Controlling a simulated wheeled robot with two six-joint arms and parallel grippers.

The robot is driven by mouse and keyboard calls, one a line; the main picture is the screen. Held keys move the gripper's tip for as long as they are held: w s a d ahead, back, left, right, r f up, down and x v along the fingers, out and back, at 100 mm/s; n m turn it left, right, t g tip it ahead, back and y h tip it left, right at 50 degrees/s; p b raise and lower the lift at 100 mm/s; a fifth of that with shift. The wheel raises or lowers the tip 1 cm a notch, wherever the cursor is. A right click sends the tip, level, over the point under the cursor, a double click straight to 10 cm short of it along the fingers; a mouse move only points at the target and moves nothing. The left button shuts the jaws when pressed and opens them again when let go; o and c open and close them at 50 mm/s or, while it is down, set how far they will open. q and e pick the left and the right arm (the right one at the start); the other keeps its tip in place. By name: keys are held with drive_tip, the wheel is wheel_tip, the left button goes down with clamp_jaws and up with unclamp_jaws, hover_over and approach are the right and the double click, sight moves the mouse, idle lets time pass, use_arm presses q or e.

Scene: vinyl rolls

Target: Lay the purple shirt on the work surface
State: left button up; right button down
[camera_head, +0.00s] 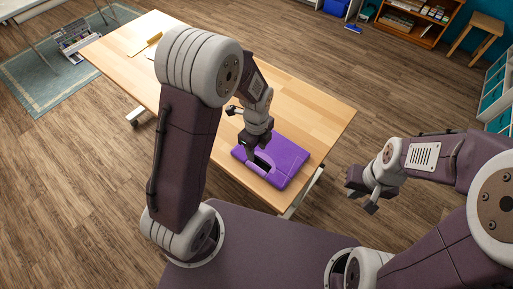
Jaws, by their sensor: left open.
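The purple shirt (287,159) is a flat, folded bundle lying on the wooden work surface (312,110), near its front right corner. My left gripper (257,158) points down over the left part of the shirt, with its fingers open. Whether the fingertips touch the cloth cannot be told. The gripper hides a small part of the shirt around a dark patch. My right gripper (360,192) is open and empty, off the table to the right of the shirt, above the floor.
A yellow object (154,38) lies at the table's far left end. The table between it and the shirt is mostly clear, partly hidden by my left arm. A wooden stool (478,34) and a shelf (418,20) stand at the back right.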

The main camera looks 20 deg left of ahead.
use_arm(q)
drive_tip(key=s+a+r+n, duration=0.2)
drive_tip(key=s+n, duration=0.2)
drive_tip(key=n, duration=0.7)
drive_tip(key=s+a+r+n+t, duration=0.1)
drive_tip(key=s+a+r+n, duration=0.2)
drive_tip(key=n, duration=0.8)
drive_tip(key=shift+s+n, duration=0.4)
drive_tip(key=shift+s, duration=0.4)
